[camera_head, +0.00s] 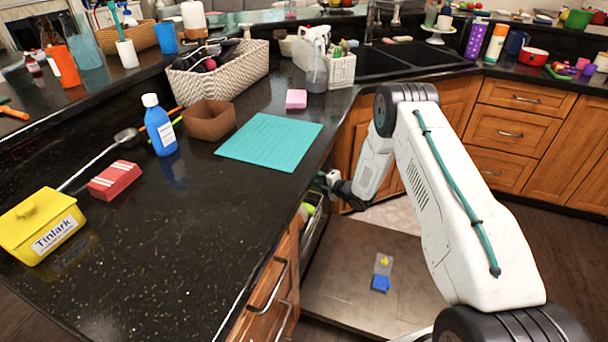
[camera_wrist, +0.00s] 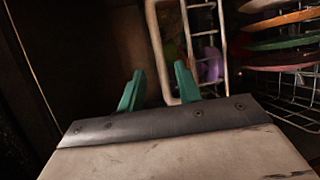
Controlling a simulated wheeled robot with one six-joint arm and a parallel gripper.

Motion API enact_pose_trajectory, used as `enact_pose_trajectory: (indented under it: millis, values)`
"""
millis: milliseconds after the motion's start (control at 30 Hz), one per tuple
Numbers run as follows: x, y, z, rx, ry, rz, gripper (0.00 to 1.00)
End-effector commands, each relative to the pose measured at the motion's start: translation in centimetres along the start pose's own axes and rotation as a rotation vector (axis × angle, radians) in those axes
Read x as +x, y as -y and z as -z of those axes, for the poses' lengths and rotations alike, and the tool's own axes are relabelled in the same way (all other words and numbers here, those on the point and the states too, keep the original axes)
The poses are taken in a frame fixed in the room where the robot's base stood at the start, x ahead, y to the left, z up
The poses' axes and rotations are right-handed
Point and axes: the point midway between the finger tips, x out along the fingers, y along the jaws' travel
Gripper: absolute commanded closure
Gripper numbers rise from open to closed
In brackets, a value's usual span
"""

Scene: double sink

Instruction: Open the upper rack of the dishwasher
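The dishwasher's door (camera_head: 345,295) is folded down flat, and its cavity under the counter is mostly hidden in the head view. My arm reaches down from the right, and my gripper (camera_head: 336,182) is at the opening, partly hidden by the counter edge. In the wrist view my gripper (camera_wrist: 158,88) has its two teal fingers apart. A pale wire rack rim (camera_wrist: 155,45) runs down towards the gap between the fingers and bends behind the right finger. I cannot tell whether they touch. No thing is visibly clamped.
Several plates (camera_wrist: 280,40) stand in wire racking at the right of the wrist view. A purple item (camera_wrist: 211,65) is behind the rim. The black counter (camera_head: 215,240) overhangs the opening. A wooden drawer front with a handle (camera_head: 268,288) is beside the door. Wooden cabinets (camera_head: 520,130) stand at right.

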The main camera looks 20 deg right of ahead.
Motion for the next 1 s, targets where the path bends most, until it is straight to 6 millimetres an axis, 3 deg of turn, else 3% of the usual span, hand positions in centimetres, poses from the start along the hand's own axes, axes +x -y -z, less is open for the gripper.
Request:
enact_pose_trajectory:
  millis: [333, 733, 767, 867, 1000]
  values:
    - [5.4, 0.1, 0.1, 0.001, 0.0, 0.001, 0.66]
    - [6.5, 0.0, 0.0, 0.004, 0.001, 0.003, 0.66]
    - [6.5, 0.0, 0.0, 0.004, 0.001, 0.003, 0.69]
    - [6.5, 0.0, 0.0, 0.004, 0.001, 0.003, 0.96]
    - [6.7, 0.0, 0.3, 0.004, 0.0, 0.003, 1.0]
